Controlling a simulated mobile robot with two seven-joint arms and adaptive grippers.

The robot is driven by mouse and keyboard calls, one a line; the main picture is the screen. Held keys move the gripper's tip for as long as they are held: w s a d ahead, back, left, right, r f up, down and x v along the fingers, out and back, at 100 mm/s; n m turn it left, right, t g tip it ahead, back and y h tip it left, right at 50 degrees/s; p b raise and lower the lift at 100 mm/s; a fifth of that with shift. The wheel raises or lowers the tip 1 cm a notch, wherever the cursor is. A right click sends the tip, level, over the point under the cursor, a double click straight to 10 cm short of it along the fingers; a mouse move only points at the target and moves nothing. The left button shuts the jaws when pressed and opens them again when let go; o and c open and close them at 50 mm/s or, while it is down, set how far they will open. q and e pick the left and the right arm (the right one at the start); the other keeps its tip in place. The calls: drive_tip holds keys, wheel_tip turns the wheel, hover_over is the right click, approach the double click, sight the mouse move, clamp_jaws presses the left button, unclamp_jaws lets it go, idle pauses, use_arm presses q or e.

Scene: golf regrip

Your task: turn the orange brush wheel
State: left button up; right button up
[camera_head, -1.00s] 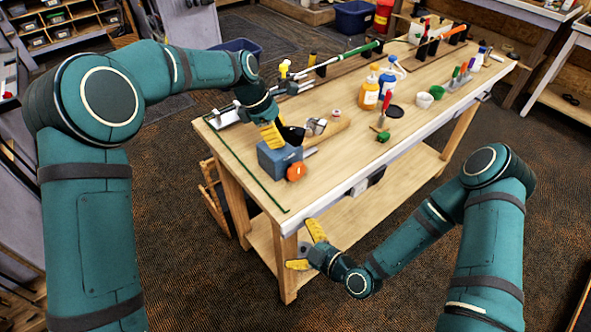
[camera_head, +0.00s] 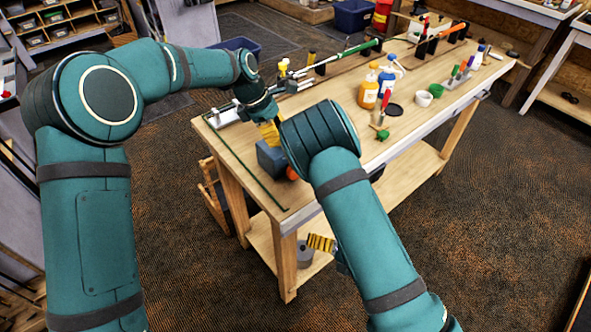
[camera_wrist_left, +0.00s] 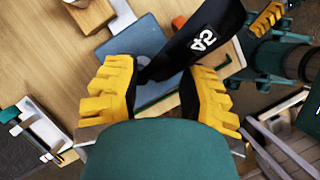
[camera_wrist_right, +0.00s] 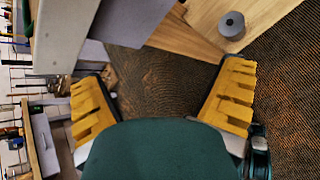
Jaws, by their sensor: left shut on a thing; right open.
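The orange brush wheel (camera_head: 292,173) sits on the front side of a blue-grey box (camera_head: 271,157) near the table's left end. My right arm covers much of it in the head view. An orange part shows beside the box in the left wrist view (camera_wrist_left: 180,22). My left gripper (camera_head: 270,132) is over the box, shut on a black club head (camera_wrist_left: 208,38) marked 54. My right gripper (camera_wrist_right: 165,75) is open and empty, low in front of the table; one yellow finger (camera_head: 321,243) shows in the head view.
A grey cylinder (camera_head: 304,254) is by the lower shelf. The floor right of the table is clear.

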drive_tip(key=w+a+r+n+t, duration=0.1)
drive_tip(key=w+r+n+t, duration=0.15)
drive_tip(key=r+n, duration=0.4)
drive_tip(key=w+a+r+n+t, duration=0.1)
drive_tip(key=w+r+n, duration=0.25)
drive_tip(key=r, duration=0.55)
drive_tip(key=shift+m+y, duration=0.3)
drive_tip(key=x, duration=1.2)
drive_tip(key=shift+w+a, duration=0.15)
drive_tip(key=shift+w, duration=0.1)
drive_tip(key=shift+c, duration=0.2)
